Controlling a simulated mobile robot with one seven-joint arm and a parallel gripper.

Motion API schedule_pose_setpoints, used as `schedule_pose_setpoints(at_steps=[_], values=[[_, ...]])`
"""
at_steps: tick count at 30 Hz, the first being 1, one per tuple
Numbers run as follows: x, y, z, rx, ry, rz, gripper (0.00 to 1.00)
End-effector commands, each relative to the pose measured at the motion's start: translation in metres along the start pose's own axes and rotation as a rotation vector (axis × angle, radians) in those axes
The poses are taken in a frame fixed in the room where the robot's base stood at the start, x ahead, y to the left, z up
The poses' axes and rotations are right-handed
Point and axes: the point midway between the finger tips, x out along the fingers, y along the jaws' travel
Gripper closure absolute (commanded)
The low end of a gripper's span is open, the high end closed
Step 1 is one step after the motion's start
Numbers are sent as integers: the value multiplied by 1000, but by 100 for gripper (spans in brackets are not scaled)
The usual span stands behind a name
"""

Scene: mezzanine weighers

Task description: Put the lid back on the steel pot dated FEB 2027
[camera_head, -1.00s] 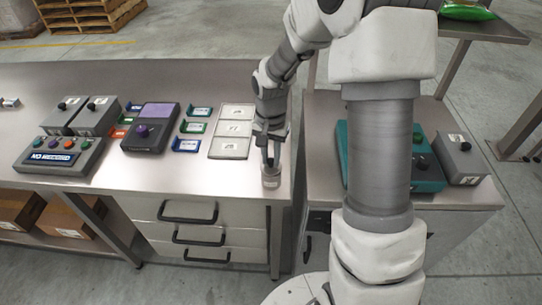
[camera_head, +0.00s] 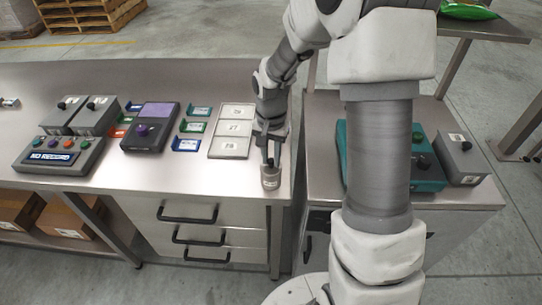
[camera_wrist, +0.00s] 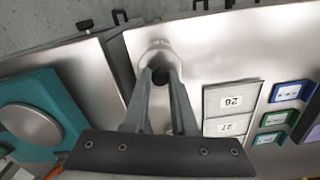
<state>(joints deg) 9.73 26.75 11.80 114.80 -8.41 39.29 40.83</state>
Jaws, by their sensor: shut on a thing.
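A small steel pot (camera_head: 270,182) stands upright near the front right corner of the steel table; its date cannot be read here. My gripper (camera_head: 270,162) points straight down over it. In the wrist view my gripper (camera_wrist: 160,78) has its fingertips shut on a dark knob (camera_wrist: 160,75), which I take to be the lid's. A round steel rim (camera_wrist: 156,46) shows around and beyond the knob. The fingers hide part of the lid, and I cannot tell whether it sits flush on the pot.
Numbered grey plates (camera_head: 230,148) lie left of the pot, with coloured tags (camera_head: 188,145) and a purple-topped device (camera_head: 150,128) farther left. Grey control boxes (camera_head: 60,156) stand at far left. A teal scale (camera_wrist: 30,120) is on the separate right-hand bench, across a gap.

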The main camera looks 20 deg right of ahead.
Motion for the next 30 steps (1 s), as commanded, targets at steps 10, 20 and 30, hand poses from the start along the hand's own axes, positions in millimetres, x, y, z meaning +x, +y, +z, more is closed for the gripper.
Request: schedule_pose_setpoints(at_steps=[10, 20, 30], values=[[0, 0, 0, 0, 0, 0, 100], [0, 0, 0, 0, 0, 0, 40], [0, 0, 0, 0, 0, 0, 13]])
